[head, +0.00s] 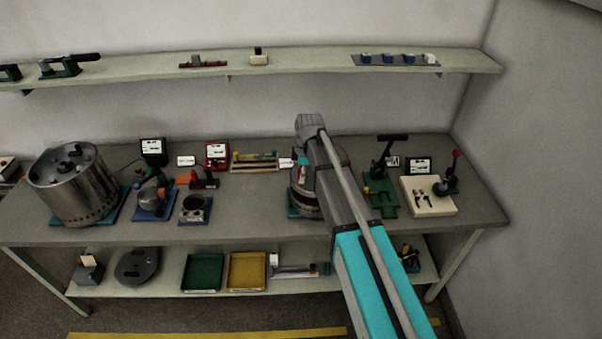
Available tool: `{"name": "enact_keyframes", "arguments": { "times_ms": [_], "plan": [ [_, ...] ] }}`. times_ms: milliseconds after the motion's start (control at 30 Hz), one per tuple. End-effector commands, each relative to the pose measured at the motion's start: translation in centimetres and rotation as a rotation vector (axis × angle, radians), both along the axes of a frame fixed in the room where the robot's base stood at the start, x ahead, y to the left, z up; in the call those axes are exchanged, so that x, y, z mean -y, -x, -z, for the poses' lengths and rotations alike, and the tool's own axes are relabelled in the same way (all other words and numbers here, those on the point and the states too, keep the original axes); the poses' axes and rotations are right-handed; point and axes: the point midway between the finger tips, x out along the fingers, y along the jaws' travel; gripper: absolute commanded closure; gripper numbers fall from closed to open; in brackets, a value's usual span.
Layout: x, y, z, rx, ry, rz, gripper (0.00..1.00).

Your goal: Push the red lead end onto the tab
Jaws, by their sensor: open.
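I cannot pick out the red lead end or the tab at this size. A dark and metal cylindrical unit (304,204) stands on a teal base on the bench, partly covered by my arm. Small red, white and teal details show at its upper left, too small to identify. My grey and cyan arm reaches from the lower right up over the bench, its grey joint above this unit. My gripper is not visible; the arm hides that area.
The bench (258,226) holds a large steel drum (72,186) at left and a red-cased meter (216,154). Right of my arm are a green press (383,179) and a cream block (425,206). A shelf (310,64) runs above. The bench's front strip is mostly clear.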

Motion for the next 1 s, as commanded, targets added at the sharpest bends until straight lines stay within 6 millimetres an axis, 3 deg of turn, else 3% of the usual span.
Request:
{"name": "enact_keyframes", "arguments": {
  "times_ms": [467,1000],
  "plan": [
    [0.0,0.0,-2.4,0.0,0.0,0.0,0.26],
    [0.0,0.0,0.5,0.0,0.0,0.0,0.26]
  ]
}}
